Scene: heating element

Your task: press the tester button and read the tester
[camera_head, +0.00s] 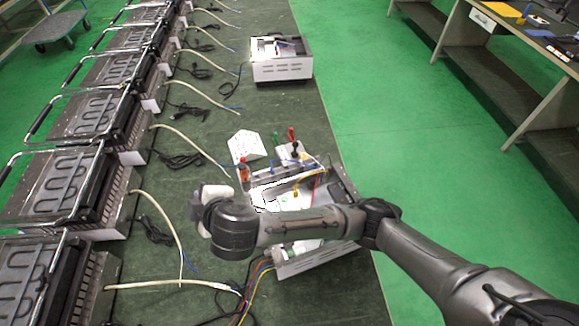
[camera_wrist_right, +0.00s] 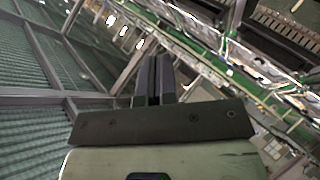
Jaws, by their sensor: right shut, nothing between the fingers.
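The tester (camera_head: 313,262) looks like an open white box with wires, red and green knobs and a yellow lead, on the green bench top. My right arm lies across its front part and hides some of it. I cannot single out the tester button. My right wrist's pale end (camera_head: 215,194) is just left of the tester. In the right wrist view my right gripper (camera_wrist_right: 157,62) is shut and empty, its two dark fingers together. It faces the hall's roof and beams, not the tester. My left gripper is not in view.
A row of heating elements in metal frames (camera_head: 75,122) with cables runs along the left. A second white box (camera_head: 282,68) stands farther back. A white card (camera_head: 247,145) lies behind the tester. Another table (camera_head: 545,45) is at the far right, past clear green floor.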

